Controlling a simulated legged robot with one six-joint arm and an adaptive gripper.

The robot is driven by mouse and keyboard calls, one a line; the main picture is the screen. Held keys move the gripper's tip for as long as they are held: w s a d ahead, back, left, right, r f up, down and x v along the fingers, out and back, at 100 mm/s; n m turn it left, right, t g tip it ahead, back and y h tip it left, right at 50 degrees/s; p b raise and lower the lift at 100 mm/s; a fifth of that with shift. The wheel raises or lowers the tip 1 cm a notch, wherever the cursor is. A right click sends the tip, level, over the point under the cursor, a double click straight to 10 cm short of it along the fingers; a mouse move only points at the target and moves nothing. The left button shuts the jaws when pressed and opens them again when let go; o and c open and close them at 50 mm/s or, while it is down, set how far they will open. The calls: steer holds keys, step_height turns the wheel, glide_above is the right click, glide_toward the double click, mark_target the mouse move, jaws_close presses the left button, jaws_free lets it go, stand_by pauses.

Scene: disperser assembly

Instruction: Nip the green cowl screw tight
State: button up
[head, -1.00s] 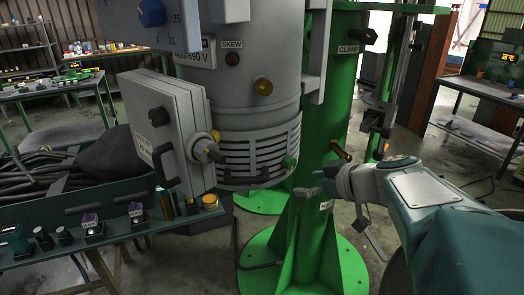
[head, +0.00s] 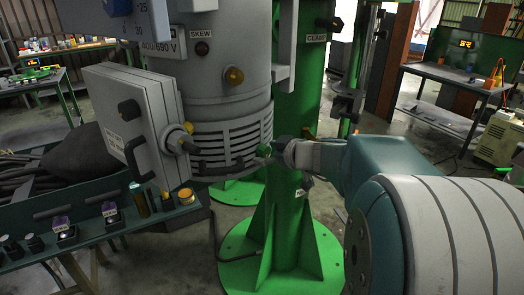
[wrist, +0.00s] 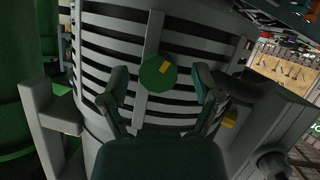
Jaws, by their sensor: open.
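The green cowl screw (wrist: 157,74) is a round green head with a yellow mark, on the slatted grey cowl (wrist: 108,45). In the head view the green screw (head: 264,151) shows at the lower right of the motor's slatted cowl (head: 225,140). My gripper (wrist: 160,82) is open, with one dark finger on each side of the screw head in the wrist view. No contact between the fingers and the screw shows. In the head view my gripper (head: 279,147) is at the screw's right, and its fingers are small and partly hidden.
The green column (head: 295,90) stands right behind the cowl. A grey box (head: 130,115) with a black handle is on the cowl's left. A grey bracket (wrist: 42,120) juts out at left in the wrist view. A green bench (head: 110,235) with small parts is at lower left.

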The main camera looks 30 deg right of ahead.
steer(key=shift+w+a+f, duration=0.1)
steer(key=shift+w+a, duration=0.1)
steer(key=shift+w, duration=0.05)
steer(key=shift+d, duration=0.2)
steer(key=shift+c, duration=0.4)
steer(key=shift+d, duration=0.1)
jaws_close()
